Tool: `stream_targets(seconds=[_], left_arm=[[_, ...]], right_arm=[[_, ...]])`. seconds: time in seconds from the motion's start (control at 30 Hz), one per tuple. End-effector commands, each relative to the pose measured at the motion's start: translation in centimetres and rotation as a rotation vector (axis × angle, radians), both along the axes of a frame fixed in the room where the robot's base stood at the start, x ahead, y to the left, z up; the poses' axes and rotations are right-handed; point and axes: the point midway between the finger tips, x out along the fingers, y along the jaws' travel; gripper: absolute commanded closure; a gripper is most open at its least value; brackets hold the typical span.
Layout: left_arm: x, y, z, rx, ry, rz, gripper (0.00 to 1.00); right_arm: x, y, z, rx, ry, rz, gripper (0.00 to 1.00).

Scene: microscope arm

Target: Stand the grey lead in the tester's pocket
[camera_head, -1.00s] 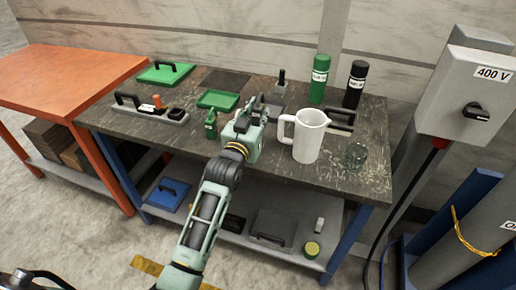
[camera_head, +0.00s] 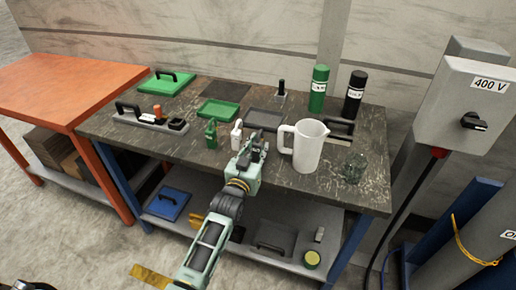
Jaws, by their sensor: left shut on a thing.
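The tester (camera_head: 140,120) is a long grey base at the table's left. It has a black arched handle, an upright orange piece (camera_head: 157,110) and a black block (camera_head: 178,125) at its right end. My left gripper (camera_head: 260,142) is above the table's front middle, right of the tester and just left of the white jug. It is shut on a small greyish thing that looks like the grey lead. The fingers hide most of it, so its outline and tilt are unclear. I see no other grey lead on the table.
A green bottle-like item (camera_head: 211,133) and a whitish one (camera_head: 237,134) stand between tester and gripper. A white jug (camera_head: 308,150) and a glass jar (camera_head: 354,166) stand at right. Green (camera_head: 218,110) and grey (camera_head: 266,121) trays lie behind. Two cylinders stand at the back right.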

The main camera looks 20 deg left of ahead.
Motion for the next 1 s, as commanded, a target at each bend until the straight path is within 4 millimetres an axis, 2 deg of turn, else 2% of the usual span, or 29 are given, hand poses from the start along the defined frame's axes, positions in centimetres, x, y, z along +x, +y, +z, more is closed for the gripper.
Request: stream_targets(seconds=[0.07,0.1,0.3,0.57,0.73,1.0], left_arm=[[0.0,0.0,-0.2,0.0,-0.003,0.0,1.0],[0.0,0.0,-0.4,0.0,0.0,0.0,0.77],[0.0,0.0,-0.3,0.0,0.0,0.0,0.59],[0.0,0.0,-0.3,0.0,0.0,0.0,0.59],[-0.2,0.0,-0.5,0.0,-0.001,0.0,0.59],[-4.3,-0.2,-0.6,-0.001,0.0,0.0,0.59]], right_arm=[[0.0,0.0,-0.3,0.0,0.0,0.0,0.6],[0.0,0.0,-0.3,0.0,0.0,0.0,0.6],[0.0,0.0,-0.2,0.0,0.0,0.0,0.6],[0.0,-0.1,-0.2,-0.001,0.001,0.0,0.6],[0.0,-0.1,-0.8,-0.001,0.001,0.0,0.6],[0.0,-0.3,-1.4,-0.003,0.0,0.0,0.6]])
